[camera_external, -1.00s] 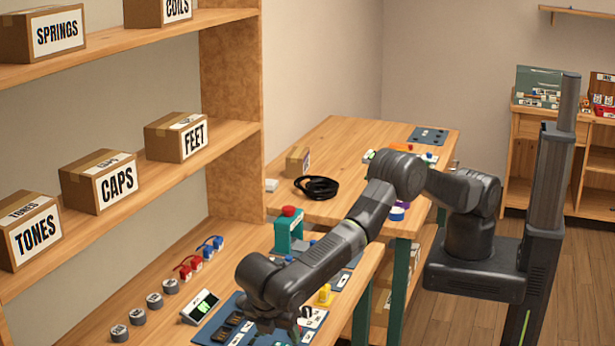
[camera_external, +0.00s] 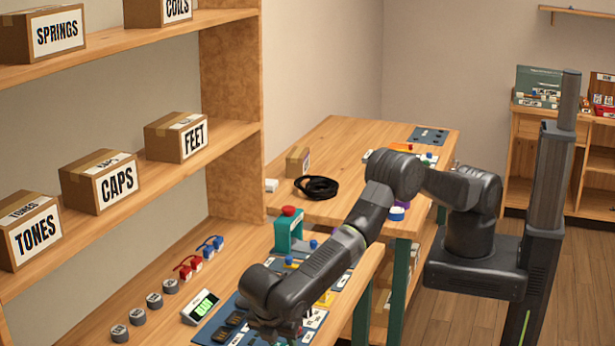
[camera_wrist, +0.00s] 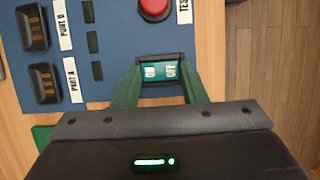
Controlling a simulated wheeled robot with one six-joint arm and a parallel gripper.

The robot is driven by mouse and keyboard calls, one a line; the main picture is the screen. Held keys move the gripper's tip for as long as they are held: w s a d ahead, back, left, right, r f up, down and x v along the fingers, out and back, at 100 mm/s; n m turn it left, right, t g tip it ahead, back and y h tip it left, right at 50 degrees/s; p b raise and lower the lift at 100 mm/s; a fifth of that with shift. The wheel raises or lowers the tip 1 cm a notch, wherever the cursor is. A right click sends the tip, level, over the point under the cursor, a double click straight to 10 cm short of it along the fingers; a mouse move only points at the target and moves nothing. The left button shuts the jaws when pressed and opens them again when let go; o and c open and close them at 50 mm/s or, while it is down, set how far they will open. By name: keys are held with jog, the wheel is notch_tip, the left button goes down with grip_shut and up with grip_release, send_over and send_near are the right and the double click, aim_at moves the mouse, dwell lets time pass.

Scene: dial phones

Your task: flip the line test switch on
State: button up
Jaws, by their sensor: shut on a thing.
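The switch (camera_wrist: 160,72) is a teal rocker in a black frame on the blue panel (camera_wrist: 115,12), with small white markings too blurred to read. My gripper (camera_wrist: 160,84) has its two green fingers at the left and right ends of the switch and is shut on it. A partly cut-off label reading "TEST" (camera_wrist: 184,10) is at the top right, beside a red button (camera_wrist: 154,8). In the external view my wrist hangs over the near end of the bench; the fingertips and switch are hidden there.
Sockets labelled PORT A (camera_wrist: 44,82) and PORT B (camera_wrist: 32,27) are left of the switch. A small display (camera_external: 201,307) with green on its screen stands beside the panel. Grey knobs (camera_external: 154,300) line the bench. The bench edge and floor are to the right.

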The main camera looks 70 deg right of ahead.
jog(key=shift+w+g, duration=0.15)
jog(key=shift+g, duration=0.45)
jog(key=o, duration=1)
jog(key=p+v, duration=0.4)
jog(key=v, duration=0.8)
jog(key=shift+p, duration=0.3)
jog(key=shift+p, duration=0.3)
jog(key=shift+f+b, duration=0.2)
jog(key=shift+b, duration=0.1)
